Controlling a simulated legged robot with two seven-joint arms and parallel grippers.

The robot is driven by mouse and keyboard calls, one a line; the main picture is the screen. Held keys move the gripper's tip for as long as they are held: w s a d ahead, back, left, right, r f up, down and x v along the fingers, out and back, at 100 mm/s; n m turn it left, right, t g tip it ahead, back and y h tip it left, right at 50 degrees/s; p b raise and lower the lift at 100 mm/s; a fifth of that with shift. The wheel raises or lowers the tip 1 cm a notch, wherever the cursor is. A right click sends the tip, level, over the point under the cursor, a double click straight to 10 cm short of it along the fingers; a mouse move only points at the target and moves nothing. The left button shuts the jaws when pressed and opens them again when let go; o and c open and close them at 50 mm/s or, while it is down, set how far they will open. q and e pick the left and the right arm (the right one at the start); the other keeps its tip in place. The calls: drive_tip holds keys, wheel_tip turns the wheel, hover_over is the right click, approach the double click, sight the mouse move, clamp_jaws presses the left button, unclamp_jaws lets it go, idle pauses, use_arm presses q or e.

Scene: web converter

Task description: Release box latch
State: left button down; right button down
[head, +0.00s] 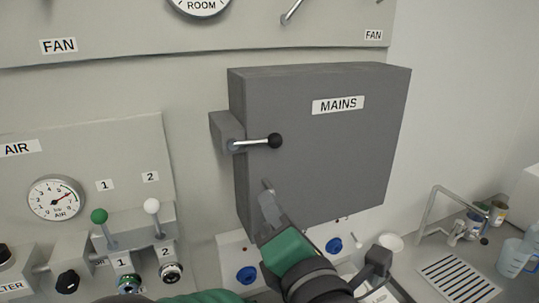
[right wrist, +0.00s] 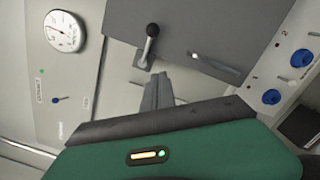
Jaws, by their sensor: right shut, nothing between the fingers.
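The grey box labelled MAINS (head: 330,150) is mounted on the wall in the middle of the head view. Its latch lever (head: 258,142), a metal rod with a black ball end, sticks out from a small grey block on the box's left side and points right. The latch also shows in the right wrist view (right wrist: 149,42). My right gripper (head: 267,190) is shut and empty, below the lever in front of the box's lower left part. It also shows in the right wrist view (right wrist: 157,88), apart from the lever. My left gripper is not in view.
An AIR panel with a gauge (head: 56,198) and green (head: 99,216) and white (head: 152,206) ball levers stands at the left. Blue knobs (head: 334,245) sit below the box. A sink (head: 458,278) with a tap and a clear jug (head: 514,258) are at the right.

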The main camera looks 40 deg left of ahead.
sight(257, 143)
drive_tip(key=w+a+p, duration=0.2)
drive_tip(key=w+a+r+p, duration=0.1)
drive_tip(key=w+a+p, duration=0.2)
drive_tip(key=w+a+r+p, duration=0.1)
drive_tip(key=w+a+p, duration=0.1)
drive_tip(key=a+p, duration=0.1)
drive_tip(key=shift+w+a+r, duration=0.25)
drive_tip(key=shift+w, duration=0.15)
drive_tip(key=shift+w+d+p, duration=0.2)
drive_tip(key=shift+p, duration=0.2)
drive_tip(key=shift+d, duration=0.35)
drive_tip(key=shift+w, duration=0.1)
